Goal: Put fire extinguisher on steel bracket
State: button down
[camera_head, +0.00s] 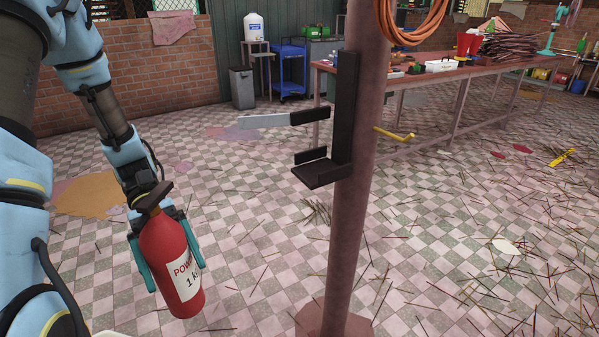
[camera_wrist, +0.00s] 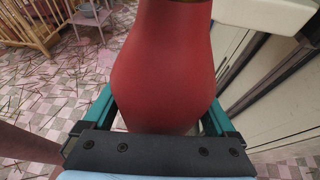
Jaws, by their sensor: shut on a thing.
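A red fire extinguisher (camera_head: 177,262) with a dark top and a white label hangs nearly upright, slightly tilted, in the lower left of the head view. My gripper (camera_head: 163,252) is shut around its body, with a teal finger on each side, and holds it above the floor. In the wrist view the extinguisher (camera_wrist: 163,65) fills the middle between the teal fingers of my gripper (camera_wrist: 160,115). The dark steel bracket (camera_head: 345,125) is fixed to a post, right of the extinguisher and apart from it. It has a small bottom shelf and an upper arm with a light strap sticking out left.
The thick pinkish post (camera_head: 355,225) stands on the floor in the centre, with an orange hose (camera_head: 412,25) coiled at its top. A long cluttered workbench (camera_head: 460,68) stands behind. Thin sticks litter the tiled floor. The space between extinguisher and bracket looks clear.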

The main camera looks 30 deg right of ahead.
jog(key=d+r+n+t+h, duration=0.2)
jog(key=d+r+n+h, duration=0.25)
jog(key=d, duration=0.25)
notch_tip(320, 180, up, 18)
jog(key=n+t+h+p, duration=0.2)
jog(key=n+t+h, duration=0.7)
jog(key=n+t, duration=0.25)
send_over(343, 108)
jog(key=a, duration=0.4)
jog(key=shift+w+d+r+n+g, duration=0.1)
jog(key=shift+w+r+n+g, duration=0.1)
jog(key=shift+n+g, duration=0.2)
jog(key=shift+p+x, duration=0.5)
jog(key=shift+x, duration=0.25)
jog(key=shift+f+p, duration=0.3)
jog(key=shift+f, duration=1.4)
grip_release()
jog(key=shift+f+y, duration=0.1)
jog(key=shift+y, duration=0.15)
